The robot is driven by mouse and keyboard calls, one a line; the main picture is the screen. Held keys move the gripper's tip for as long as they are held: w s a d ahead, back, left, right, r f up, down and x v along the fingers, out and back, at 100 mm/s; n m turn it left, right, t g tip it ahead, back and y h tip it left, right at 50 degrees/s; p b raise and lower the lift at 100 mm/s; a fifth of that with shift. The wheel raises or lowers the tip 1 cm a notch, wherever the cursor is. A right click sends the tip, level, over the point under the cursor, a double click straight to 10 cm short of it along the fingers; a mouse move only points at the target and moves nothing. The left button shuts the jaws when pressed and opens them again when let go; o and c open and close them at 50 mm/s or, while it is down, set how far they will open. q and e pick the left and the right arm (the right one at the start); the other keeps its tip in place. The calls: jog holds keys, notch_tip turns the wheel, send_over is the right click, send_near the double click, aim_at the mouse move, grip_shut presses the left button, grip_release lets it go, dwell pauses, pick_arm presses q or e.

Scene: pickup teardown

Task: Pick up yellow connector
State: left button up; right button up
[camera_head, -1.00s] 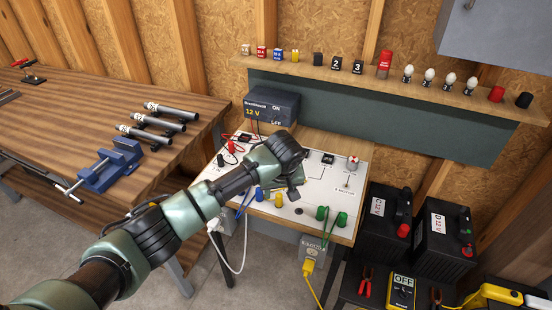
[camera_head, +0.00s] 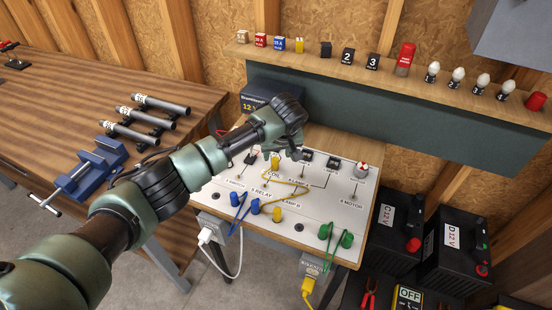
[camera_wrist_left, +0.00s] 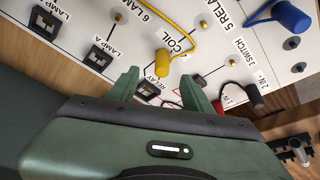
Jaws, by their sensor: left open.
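The yellow connector is a pair of yellow plugs joined by a yellow cable on the white panel. One plug (camera_head: 275,161) stands by the COIL label, and the other (camera_head: 277,214) is nearer the panel's front edge. In the left wrist view a yellow plug (camera_wrist_left: 163,62) lies just beyond the gap between my fingertips, its cable running up the panel. My left gripper (camera_head: 294,152) is over the back part of the panel, close to the COIL plug. In the left wrist view its two fingers (camera_wrist_left: 160,88) are apart with nothing held. My right gripper is not in view.
Blue plugs (camera_head: 254,206) and green plugs (camera_head: 346,240) with cables stand on the panel (camera_head: 310,228). A shelf (camera_head: 390,80) with fuses, relays and bulbs runs behind it. Batteries (camera_head: 400,222) stand at right, and a workbench (camera_head: 60,100) with a blue vise is at left.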

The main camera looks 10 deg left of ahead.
aim_at(276, 159)
pick_arm(q)
jog(key=shift+a+f+p, duration=0.15)
jog(key=shift+f+p, duration=0.2)
jog(key=shift+f, duration=0.15)
jog(key=x, duration=0.4)
jog(key=shift+w+f, duration=0.15)
jog(key=shift+w, duration=0.05)
grip_shut()
